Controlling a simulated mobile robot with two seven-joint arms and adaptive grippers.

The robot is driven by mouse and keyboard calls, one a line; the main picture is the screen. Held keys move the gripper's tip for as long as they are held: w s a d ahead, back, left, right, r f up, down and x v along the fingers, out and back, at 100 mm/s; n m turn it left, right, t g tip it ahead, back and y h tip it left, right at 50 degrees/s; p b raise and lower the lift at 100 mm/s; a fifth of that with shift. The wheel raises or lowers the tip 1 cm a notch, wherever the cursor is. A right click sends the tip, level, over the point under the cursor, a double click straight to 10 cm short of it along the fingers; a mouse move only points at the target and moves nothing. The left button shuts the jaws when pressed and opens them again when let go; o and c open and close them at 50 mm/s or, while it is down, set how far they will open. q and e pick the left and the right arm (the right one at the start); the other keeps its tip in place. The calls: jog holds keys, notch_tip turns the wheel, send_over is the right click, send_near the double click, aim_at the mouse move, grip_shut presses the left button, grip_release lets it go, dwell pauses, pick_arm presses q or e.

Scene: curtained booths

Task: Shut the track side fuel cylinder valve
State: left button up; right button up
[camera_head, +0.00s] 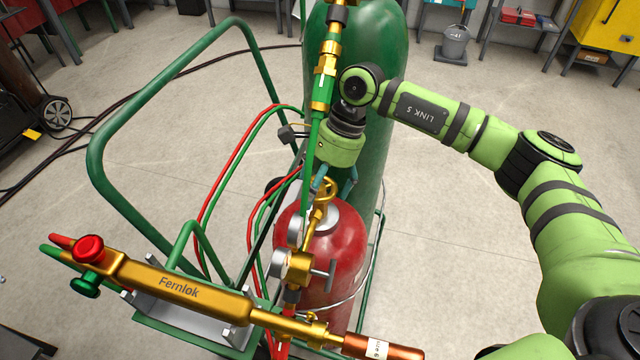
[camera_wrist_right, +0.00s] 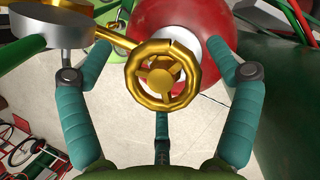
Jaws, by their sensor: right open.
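The red fuel cylinder (camera_head: 338,250) stands on a green cart, and its rounded top also shows in the right wrist view (camera_wrist_right: 205,45). Its gold valve handwheel (camera_head: 324,192) is at the cylinder's top, partly behind my gripper. In the right wrist view the round, spoked handwheel (camera_wrist_right: 160,76) lies between teal fingers spread around it, with gaps visible on the left and right. My right gripper (camera_head: 336,178) is open just above and beside the wheel, holding nothing. My left gripper is not in view. The frames do not show which cylinder is track side.
A tall green cylinder (camera_head: 376,120) stands close behind the red one. Gauges, a gold regulator (camera_head: 300,268) and red and green hoses (camera_head: 222,190) crowd the left side. The gold torch (camera_head: 180,288) lies across the cart front. Floor on the right is open.

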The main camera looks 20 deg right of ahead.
jog(key=c, duration=1.2)
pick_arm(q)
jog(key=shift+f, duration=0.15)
pick_arm(e)
jog(key=shift+o, duration=0.2)
